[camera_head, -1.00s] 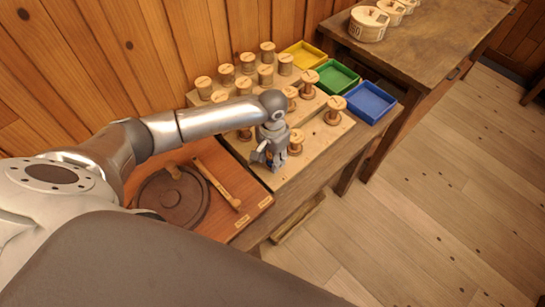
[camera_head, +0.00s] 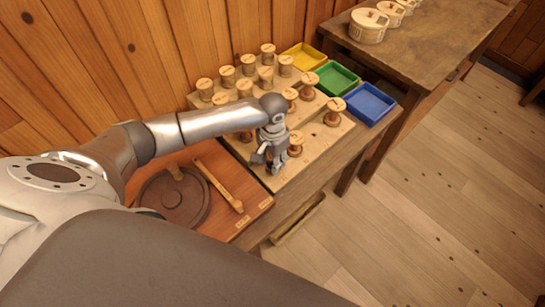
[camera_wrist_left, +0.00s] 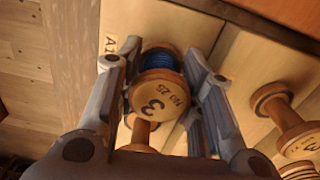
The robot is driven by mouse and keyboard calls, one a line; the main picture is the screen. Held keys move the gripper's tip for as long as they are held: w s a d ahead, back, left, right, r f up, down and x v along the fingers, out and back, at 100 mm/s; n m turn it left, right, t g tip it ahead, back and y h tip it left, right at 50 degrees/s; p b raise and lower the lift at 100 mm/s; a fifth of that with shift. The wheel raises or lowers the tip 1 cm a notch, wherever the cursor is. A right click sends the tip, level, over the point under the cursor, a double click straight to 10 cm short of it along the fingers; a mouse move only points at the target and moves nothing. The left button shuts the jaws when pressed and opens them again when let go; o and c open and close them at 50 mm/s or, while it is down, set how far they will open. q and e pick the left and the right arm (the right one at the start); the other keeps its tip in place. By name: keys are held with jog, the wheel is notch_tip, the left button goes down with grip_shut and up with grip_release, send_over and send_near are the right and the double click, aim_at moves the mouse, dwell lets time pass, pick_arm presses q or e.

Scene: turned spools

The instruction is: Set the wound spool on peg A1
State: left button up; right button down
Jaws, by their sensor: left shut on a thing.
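In the head view, my left gripper (camera_head: 268,163) points down at the near front corner of the peg board (camera_head: 322,141). The label A1 (camera_wrist_left: 110,43) shows on the board beside the spool in the wrist view. Peg A1 itself is hidden, and I cannot tell whether the spool is on it. My right gripper is not in view.
Several wooden spools stand on the board; one (camera_head: 295,143) is close to the gripper's right. Yellow (camera_head: 304,57), green (camera_head: 336,79) and blue (camera_head: 370,102) trays lie beyond. A round dark disc (camera_head: 176,199) and a wooden bar (camera_head: 217,184) lie left of the board.

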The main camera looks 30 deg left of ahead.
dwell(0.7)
pick_arm(q)
jog(key=shift+p, duration=0.5)
jog(key=shift+f, duration=0.15)
jog(key=shift+f+b, duration=0.3)
jog(key=shift+f, duration=0.2)
jog(key=o, duration=0.6)
